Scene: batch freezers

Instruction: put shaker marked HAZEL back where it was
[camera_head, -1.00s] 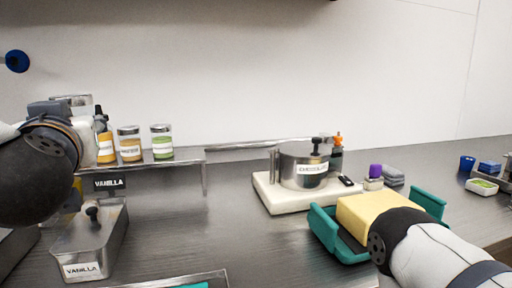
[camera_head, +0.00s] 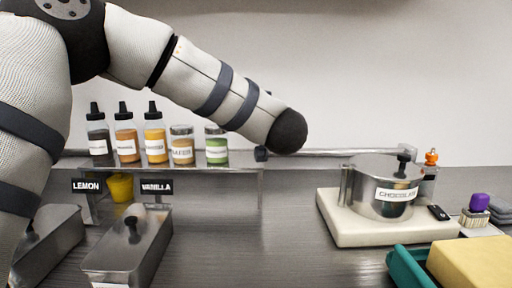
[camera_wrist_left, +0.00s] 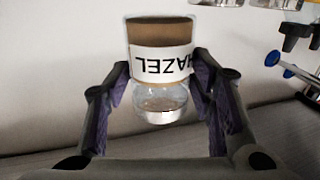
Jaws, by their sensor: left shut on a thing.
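The shaker marked HAZEL (camera_wrist_left: 160,82) shows in the left wrist view, a glass jar with brown contents and a white label that reads upside down. My left gripper (camera_wrist_left: 160,68) is shut on it, with a finger on each side. In the head view my left arm reaches across from the left above the shelf; its gripper and the shaker do not show clearly there. The raised metal shelf (camera_head: 235,172) carries a green-filled shaker (camera_head: 216,146) and an orange-brown shaker (camera_head: 182,146). The shelf surface right of the green shaker looks bare. My right gripper is not in view.
Several black-capped bottles (camera_head: 126,138) stand on the shelf's left part. LEMON (camera_head: 86,186) and VANILLA (camera_head: 157,187) signs hang below, near lidded metal tubs (camera_head: 128,250). A CHOCOLATE pot (camera_head: 385,188) stands on a white base (camera_head: 350,232) at right. The counter between is clear.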

